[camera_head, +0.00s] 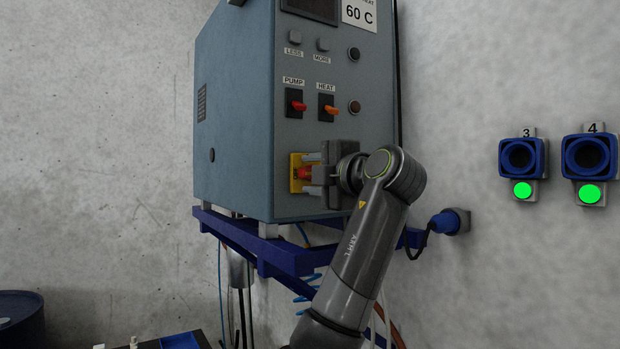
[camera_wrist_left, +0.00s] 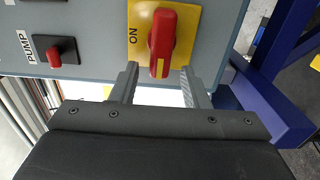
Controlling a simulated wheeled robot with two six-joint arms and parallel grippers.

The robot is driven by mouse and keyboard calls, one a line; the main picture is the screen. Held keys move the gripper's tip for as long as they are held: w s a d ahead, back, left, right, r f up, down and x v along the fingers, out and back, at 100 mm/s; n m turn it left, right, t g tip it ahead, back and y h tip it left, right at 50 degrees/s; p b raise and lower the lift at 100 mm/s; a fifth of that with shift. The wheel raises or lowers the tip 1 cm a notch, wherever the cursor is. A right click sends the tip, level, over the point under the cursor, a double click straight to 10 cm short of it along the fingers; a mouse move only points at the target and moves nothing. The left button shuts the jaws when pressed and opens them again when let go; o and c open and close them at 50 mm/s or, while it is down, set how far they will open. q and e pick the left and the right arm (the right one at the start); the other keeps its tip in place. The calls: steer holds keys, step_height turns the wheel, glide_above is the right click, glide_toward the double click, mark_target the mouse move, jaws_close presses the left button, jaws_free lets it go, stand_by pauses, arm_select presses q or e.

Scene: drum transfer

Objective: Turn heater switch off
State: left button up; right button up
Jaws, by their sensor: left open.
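The heater unit (camera_head: 235,120) is a blue-grey box on a wall shelf. Its front carries a red PUMP switch (camera_head: 297,105) and an orange HEAT switch (camera_head: 329,108). Below them is a red rotary knob (camera_head: 304,173) on a yellow plate. In the left wrist view the red knob (camera_wrist_left: 162,42) points up and down beside the word ON, with the PUMP switch (camera_wrist_left: 55,51) to its left. My left gripper (camera_head: 312,174) is open at the knob; its fingers (camera_wrist_left: 158,82) sit either side of the knob's lower end. Contact cannot be told. My right gripper is not in view.
The blue shelf (camera_head: 262,246) juts out under the unit, with hoses and cables hanging below. Blue sockets 3 (camera_head: 521,157) and 4 (camera_head: 588,156) with green lights are on the right wall. A dark blue drum (camera_head: 20,318) stands at lower left.

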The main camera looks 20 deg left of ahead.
arm_select(q)
steer(key=b+v, duration=0.5)
steer(key=v, duration=1.1)
steer(key=shift+s+d, duration=0.15)
steer(key=shift+d, duration=0.05)
steer(key=shift+a, duration=0.1)
